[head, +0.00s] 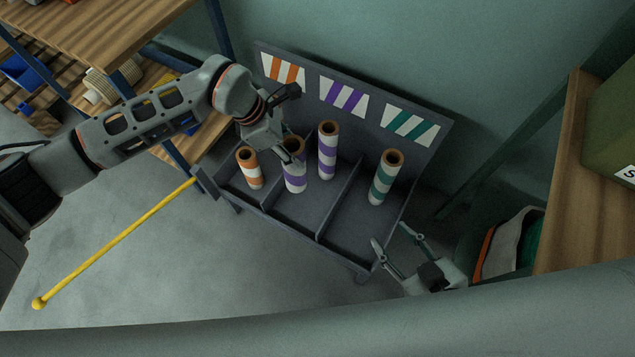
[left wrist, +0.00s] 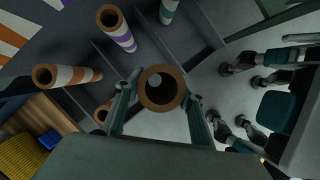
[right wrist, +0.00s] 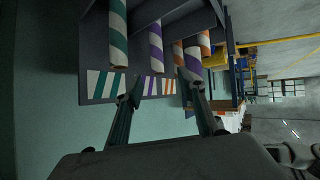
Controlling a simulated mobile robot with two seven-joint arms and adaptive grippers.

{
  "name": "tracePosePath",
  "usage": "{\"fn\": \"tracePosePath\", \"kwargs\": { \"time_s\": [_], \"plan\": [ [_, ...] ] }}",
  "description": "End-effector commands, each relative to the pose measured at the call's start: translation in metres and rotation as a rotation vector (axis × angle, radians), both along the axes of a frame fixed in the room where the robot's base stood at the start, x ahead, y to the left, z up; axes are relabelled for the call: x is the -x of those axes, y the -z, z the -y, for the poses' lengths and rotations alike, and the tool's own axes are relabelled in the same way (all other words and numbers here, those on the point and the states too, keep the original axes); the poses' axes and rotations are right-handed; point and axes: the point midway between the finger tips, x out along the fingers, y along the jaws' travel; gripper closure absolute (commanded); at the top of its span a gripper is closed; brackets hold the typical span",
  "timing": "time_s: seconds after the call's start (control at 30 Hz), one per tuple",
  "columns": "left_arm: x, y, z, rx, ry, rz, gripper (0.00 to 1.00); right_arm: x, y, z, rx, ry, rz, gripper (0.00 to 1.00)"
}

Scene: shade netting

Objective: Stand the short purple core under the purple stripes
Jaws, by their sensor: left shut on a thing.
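The short purple core (head: 295,183) is white with purple stripes and a brown rim, upright in the head view. My left gripper (head: 288,151) is shut on its upper part; in the left wrist view the core's open end (left wrist: 160,88) lies between the fingers. It appears over the middle compartment, in front of the purple stripes (head: 344,97); I cannot tell whether it touches the floor. A taller purple core (head: 327,152) stands behind it, nearer the stripes. My right gripper (head: 390,235) is open and empty off the rack's front right corner.
The grey rack (head: 345,232) has low dividers. An orange core (head: 250,170) stands left, a teal core (head: 385,179) right. A yellow pole (head: 115,243) juts out at left; shelves flank the rack.

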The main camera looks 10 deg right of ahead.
Motion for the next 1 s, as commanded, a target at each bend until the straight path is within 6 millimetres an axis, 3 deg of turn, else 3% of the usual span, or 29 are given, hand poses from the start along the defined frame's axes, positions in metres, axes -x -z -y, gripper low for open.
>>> {"fn": "tracePosePath", "kwargs": {
  "time_s": [0.27,0.43,0.73,0.83,1.0],
  "plan": [
    [-0.001,0.022,0.009,0.001,-0.083,-0.002,1.00,0.003,0.006,-0.001,-0.003,-0.001,-0.010,0.60],
    [0.003,0.062,0.009,-0.001,-0.083,-0.013,1.00,0.008,0.014,-0.007,-0.026,-0.001,-0.025,0.60],
    [0.005,0.135,0.009,-0.001,-0.083,-0.016,1.00,-0.005,-0.003,-0.033,-0.134,0.013,0.018,0.60],
    [0.003,0.150,0.009,0.000,-0.083,-0.011,1.00,-0.011,-0.012,-0.039,-0.165,0.021,0.036,0.60],
    [0.000,0.157,0.009,0.000,-0.083,-0.002,1.00,-0.018,-0.025,-0.042,-0.190,0.027,0.063,0.60]
  ]
}}
